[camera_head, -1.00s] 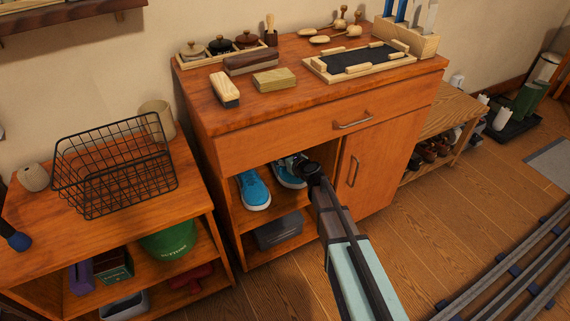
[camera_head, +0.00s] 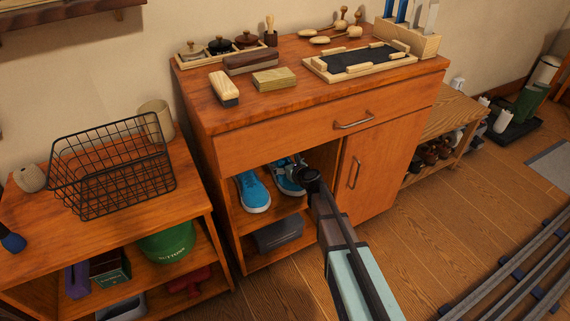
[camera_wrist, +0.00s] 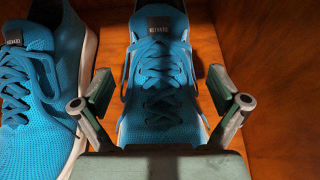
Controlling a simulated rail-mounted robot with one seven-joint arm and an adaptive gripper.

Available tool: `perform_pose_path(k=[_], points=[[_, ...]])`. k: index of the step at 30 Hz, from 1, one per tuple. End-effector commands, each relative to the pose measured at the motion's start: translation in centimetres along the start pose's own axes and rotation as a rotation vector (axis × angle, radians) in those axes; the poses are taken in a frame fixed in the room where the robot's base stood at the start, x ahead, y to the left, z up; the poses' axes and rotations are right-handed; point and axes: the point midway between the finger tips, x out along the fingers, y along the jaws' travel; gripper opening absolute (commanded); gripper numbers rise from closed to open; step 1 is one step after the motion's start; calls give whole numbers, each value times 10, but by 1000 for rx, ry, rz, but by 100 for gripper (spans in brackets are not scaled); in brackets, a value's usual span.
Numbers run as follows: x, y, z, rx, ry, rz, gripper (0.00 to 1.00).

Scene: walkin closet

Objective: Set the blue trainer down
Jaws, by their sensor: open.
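Two blue trainers stand side by side, upright, on the upper shelf of the cabinet's open bay. The left trainer (camera_head: 254,191) shows clearly in the head view, and its side shows in the wrist view (camera_wrist: 40,90). The right trainer (camera_head: 286,176) is partly hidden by my arm; in the wrist view it (camera_wrist: 158,85) lies straight ahead, laces up. My gripper (camera_wrist: 160,92) is open, with one finger on each side of the right trainer and gaps showing beside it. In the head view my gripper (camera_head: 308,176) is at the bay opening.
The orange-brown cabinet (camera_head: 300,140) has a drawer above the bay and a closed door to its right. A bay wall (camera_wrist: 260,60) stands close to the right finger. A grey box (camera_head: 278,235) sits on the shelf below. A wire basket (camera_head: 112,165) stands on the left unit.

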Motion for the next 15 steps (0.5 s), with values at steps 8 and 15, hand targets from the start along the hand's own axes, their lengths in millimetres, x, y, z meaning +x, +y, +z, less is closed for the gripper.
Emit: perform_pose_path(k=[8, 15], points=[[-34, 1, 1, 1, 0, -1, 98], [-81, 1, 1, 0, 0, -1, 98]])
